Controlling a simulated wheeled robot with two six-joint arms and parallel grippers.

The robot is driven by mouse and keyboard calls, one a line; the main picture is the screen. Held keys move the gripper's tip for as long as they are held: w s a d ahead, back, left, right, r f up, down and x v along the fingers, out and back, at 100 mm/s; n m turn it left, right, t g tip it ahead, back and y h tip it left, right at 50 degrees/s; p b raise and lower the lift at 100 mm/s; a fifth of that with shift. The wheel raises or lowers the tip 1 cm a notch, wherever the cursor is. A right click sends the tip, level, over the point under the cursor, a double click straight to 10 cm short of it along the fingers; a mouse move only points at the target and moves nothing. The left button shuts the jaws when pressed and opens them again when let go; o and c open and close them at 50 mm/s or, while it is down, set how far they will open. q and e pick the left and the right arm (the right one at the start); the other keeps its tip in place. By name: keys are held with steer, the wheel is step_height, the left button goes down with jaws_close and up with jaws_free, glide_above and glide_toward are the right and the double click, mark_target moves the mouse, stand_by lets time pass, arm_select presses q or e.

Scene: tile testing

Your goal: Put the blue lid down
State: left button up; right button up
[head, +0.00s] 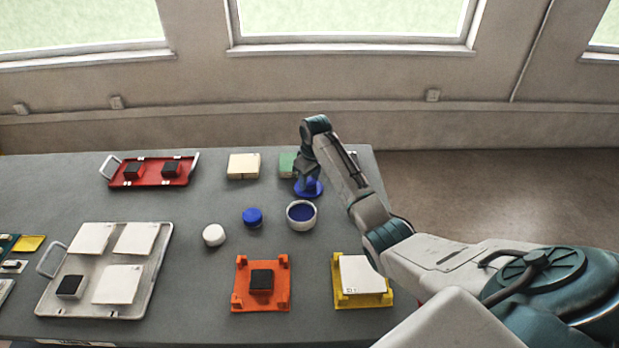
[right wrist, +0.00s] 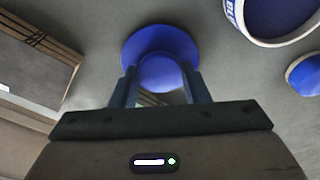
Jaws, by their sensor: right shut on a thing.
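The blue lid (head: 309,188) is a round disc with a raised knob, on or just above the grey table behind the open jar; I cannot tell if it touches. My right gripper (head: 307,178) is above it, shut on its knob. In the right wrist view the lid (right wrist: 160,47) sits between the fingers of my right gripper (right wrist: 160,82). The white jar (head: 301,224) stands open with blue inside, in front of the lid. It also shows in the right wrist view (right wrist: 236,22). My left gripper is not in view.
A closed blue jar (head: 253,217) and a white round one (head: 213,235) stand left of the open jar. Green (head: 286,163) and cream (head: 243,166) blocks are near the lid. Red (head: 152,183) and white (head: 149,290) trays, orange (head: 240,262) and yellow (head: 342,299) fixtures occupy the table.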

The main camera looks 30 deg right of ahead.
mark_target(312, 184)
steer(key=shift+f, duration=0.1)
steer(key=o, duration=1)
steer(key=shift+c, duration=0.2)
step_height(312, 184, up, 12)
steer(key=s+b, duration=0.1)
steer(key=b, duration=0.1)
steer(key=shift+s+d, duration=0.15)
steer(key=shift+s, duration=0.1)
